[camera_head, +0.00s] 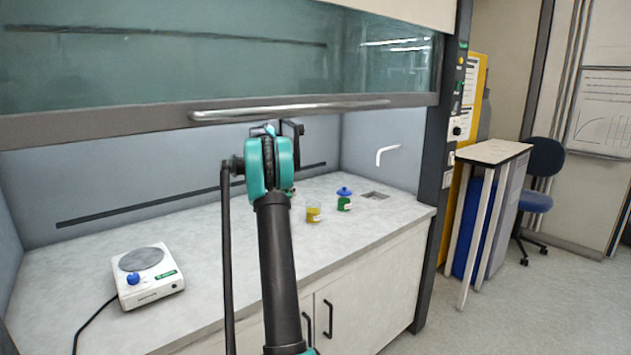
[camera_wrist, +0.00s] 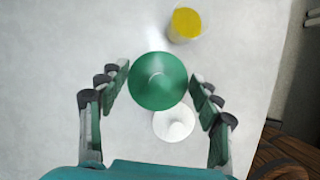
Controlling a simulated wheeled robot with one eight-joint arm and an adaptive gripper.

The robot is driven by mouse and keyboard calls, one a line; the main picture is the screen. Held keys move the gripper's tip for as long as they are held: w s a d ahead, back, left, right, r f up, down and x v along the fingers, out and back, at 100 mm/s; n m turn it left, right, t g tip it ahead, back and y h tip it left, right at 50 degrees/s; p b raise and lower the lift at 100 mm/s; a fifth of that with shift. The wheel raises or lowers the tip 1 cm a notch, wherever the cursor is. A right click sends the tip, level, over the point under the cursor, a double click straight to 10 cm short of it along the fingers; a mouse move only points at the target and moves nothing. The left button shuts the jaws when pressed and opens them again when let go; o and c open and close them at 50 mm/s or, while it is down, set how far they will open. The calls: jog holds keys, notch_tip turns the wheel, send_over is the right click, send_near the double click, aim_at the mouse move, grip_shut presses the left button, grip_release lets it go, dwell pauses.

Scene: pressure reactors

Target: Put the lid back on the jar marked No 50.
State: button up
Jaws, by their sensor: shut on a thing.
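My gripper (camera_wrist: 160,75) is shut on a round green lid (camera_wrist: 158,92) with a small raised centre, which shows face-on between the fingertips in the wrist view. A white round thing (camera_wrist: 174,126) lies below it, partly covered by the lid; I cannot tell whether it is a jar or another lid. An open jar with yellow contents (camera_wrist: 186,23) stands beyond; it also shows in the head view (camera_head: 313,214). A green jar with a blue lid (camera_head: 344,200) stands right of it. No label reads as No 50. My arm hides the held lid in the head view.
A white hotplate (camera_head: 148,278) with a blue knob and a cable stands at the left of the counter. The raised sash (camera_head: 290,112) hangs above my arm. The counter between hotplate and arm is clear.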

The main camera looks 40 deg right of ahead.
jog(key=s+d+r+m, duration=0.2)
jog(key=s+d, duration=0.2)
jog(key=d, duration=0.7)
notch_tip(320, 180, down, 6)
jog(key=shift+w+g, duration=0.15)
jog(key=shift+g, duration=0.25)
jog(key=shift+a+f, duration=0.15)
dwell(1.7)
jog(key=o, duration=0.9)
jog(key=shift+o, duration=0.8)
jog(key=shift+o, duration=0.8)
